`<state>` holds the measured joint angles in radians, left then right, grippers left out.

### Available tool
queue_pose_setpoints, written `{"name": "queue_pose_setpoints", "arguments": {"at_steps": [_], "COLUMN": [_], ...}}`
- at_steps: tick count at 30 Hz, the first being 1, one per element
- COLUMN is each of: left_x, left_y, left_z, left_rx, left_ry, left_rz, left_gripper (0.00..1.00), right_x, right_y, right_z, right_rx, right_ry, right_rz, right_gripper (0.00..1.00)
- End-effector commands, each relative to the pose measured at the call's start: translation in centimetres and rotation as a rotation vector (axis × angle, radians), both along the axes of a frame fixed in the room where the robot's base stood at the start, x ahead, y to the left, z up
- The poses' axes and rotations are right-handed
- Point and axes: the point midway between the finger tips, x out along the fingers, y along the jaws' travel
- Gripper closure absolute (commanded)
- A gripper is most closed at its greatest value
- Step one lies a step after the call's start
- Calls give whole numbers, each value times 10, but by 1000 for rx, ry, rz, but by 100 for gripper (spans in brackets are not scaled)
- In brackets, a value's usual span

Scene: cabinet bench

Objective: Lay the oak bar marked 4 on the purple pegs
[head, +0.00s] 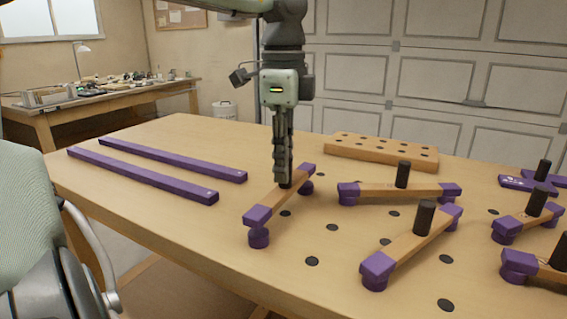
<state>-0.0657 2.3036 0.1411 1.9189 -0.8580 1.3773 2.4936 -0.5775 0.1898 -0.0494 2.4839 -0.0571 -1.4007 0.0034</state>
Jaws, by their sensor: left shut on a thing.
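My left gripper (283,180) comes down from above and is shut on the dark handle of an oak bar with purple ends (281,198). No number can be read on this bar. A round purple foot or peg (258,238) shows under its near end and another (305,187) by its far end. I cannot tell whether the bar touches the bench. Similar oak bars with purple ends and black upright handles lie to the right: one behind (375,190), one in front (408,248), and others at the right edge (520,222). My right gripper is not in view.
Two long purple rails (140,174) lie on the bench's left part. A wooden block with holes (380,151) lies at the back. The wooden bench top (200,240) has several dark round holes. A cluttered side table (105,98) stands behind left.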

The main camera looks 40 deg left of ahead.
Motion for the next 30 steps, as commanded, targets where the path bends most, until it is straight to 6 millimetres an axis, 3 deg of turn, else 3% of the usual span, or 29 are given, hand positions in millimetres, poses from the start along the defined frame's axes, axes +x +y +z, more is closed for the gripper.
{"name": "queue_pose_setpoints", "arguments": {"at_steps": [30], "left_x": [0], "left_y": [0], "left_z": [-3], "left_rx": [1], "left_ry": [-1], "left_rz": [-1], "left_gripper": [100], "right_x": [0], "right_y": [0], "right_z": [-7], "right_rx": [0], "right_ry": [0], "right_rz": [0], "right_gripper": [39]}}
